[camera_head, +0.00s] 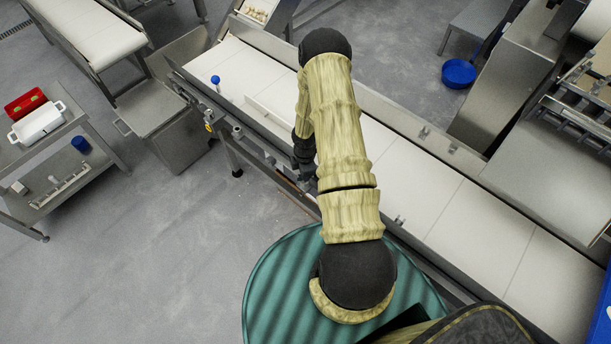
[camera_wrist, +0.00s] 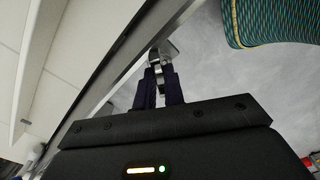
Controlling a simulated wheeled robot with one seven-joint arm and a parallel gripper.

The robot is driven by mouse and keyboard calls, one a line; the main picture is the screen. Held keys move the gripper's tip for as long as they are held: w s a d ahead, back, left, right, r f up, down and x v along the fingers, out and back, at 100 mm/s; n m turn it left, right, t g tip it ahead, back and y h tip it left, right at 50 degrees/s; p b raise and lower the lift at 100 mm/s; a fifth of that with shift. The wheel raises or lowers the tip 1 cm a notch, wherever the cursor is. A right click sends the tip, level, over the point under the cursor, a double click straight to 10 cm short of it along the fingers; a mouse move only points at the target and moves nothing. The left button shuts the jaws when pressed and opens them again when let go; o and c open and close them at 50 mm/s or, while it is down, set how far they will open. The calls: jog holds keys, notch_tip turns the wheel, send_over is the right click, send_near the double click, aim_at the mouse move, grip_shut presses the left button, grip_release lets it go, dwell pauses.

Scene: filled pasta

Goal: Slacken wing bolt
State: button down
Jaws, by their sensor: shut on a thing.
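My gripper (camera_wrist: 164,82) points at the side rail of the conveyor (camera_wrist: 98,82) in the wrist view. Its two dark fingers are shut on a small grey metal piece, which appears to be the wing bolt (camera_wrist: 160,54), at the rail's edge. The fingers hide part of the bolt, so its turn angle is hard to tell. In the head view my gripper (camera_head: 306,181) is at the conveyor's near side, partly hidden by my arm.
The white conveyor belt (camera_head: 435,205) runs diagonally, with a thin guide bar (camera_head: 268,115) over it. A blue-knobbed post (camera_head: 215,79) stands at its left end. A cart (camera_head: 75,170) with a red tray (camera_head: 25,103) is at left. Grey floor (camera_head: 165,250) is clear.

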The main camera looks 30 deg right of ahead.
jog(key=shift+r+n+p, duration=0.15)
jog(key=shift+n+p, duration=0.55)
jog(key=shift+n, duration=0.4)
jog(key=n+p, duration=0.1)
jog(key=n, duration=0.2)
jog(key=c, duration=1.8)
grip_release()
jog(key=shift+n, duration=0.4)
jog(key=shift+c, duration=0.2)
jog(key=o, duration=0.4)
jog(key=shift+o, duration=0.6)
jog(key=shift+o, duration=0.8)
